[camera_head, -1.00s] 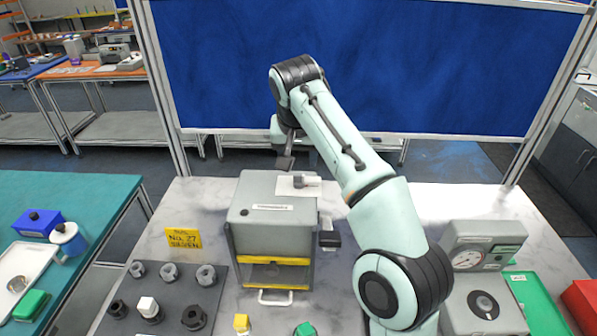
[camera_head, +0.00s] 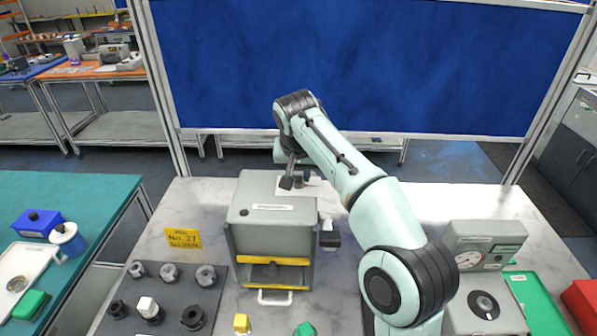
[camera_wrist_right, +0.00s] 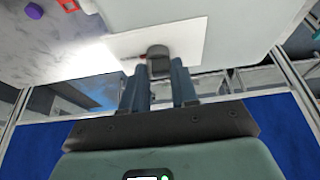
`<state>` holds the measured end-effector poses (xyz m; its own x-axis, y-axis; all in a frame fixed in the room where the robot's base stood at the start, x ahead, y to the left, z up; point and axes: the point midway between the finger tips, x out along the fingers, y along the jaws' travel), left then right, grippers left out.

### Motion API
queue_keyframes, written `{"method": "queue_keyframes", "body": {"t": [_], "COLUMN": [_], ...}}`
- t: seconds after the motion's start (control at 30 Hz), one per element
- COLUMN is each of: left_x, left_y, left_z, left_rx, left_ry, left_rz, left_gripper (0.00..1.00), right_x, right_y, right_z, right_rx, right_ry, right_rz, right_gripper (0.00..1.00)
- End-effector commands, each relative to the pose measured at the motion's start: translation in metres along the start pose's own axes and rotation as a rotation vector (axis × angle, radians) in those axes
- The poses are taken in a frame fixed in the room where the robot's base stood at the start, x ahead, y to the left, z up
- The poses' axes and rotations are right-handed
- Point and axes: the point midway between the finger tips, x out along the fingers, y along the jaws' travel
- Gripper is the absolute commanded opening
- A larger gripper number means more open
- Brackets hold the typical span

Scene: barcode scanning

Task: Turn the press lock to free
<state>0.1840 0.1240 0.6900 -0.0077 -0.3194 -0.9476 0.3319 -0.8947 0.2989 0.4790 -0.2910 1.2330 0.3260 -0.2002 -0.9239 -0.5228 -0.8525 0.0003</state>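The press (camera_head: 272,212) is a grey box with a yellow bar across its front, standing on the marble table. A white plate (camera_head: 283,189) lies on its top at the back right. A grey lock knob (camera_wrist_right: 158,52) shows against that plate in the right wrist view; in the head view my fingers largely cover it. My right gripper (camera_head: 298,181) reaches down to the plate from behind. In the right wrist view my right gripper (camera_wrist_right: 160,72) has one finger on each side of the knob. I cannot tell whether they touch it. My left gripper is not in view.
A yellow sign (camera_head: 184,238) and a dark tray (camera_head: 160,300) of several nut-shaped parts are to the left. A gauge box (camera_head: 484,243) stands to the right. A blue panel (camera_head: 360,70) rises behind the table.

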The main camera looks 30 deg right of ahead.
Motion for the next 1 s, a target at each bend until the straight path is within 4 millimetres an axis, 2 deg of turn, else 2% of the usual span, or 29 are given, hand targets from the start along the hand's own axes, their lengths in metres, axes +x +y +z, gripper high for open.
{"method": "queue_keyframes", "body": {"t": [0.27, 0.47, 1.0], "left_x": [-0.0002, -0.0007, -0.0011], "left_y": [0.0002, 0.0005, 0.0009], "left_z": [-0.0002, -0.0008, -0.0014], "left_rx": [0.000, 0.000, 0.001], "left_ry": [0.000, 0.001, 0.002], "left_rz": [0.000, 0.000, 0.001], "left_gripper": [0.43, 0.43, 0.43], "right_x": [-0.0004, -0.0005, 0.0003], "right_y": [0.0004, 0.0016, 0.0047], "right_z": [0.0000, -0.0002, -0.0015], "right_rx": [-0.024, -0.109, -0.552], "right_ry": [0.000, 0.000, 0.000], "right_rz": [-0.011, -0.046, -0.231], "right_gripper": [0.00, 0.00, 0.00]}}
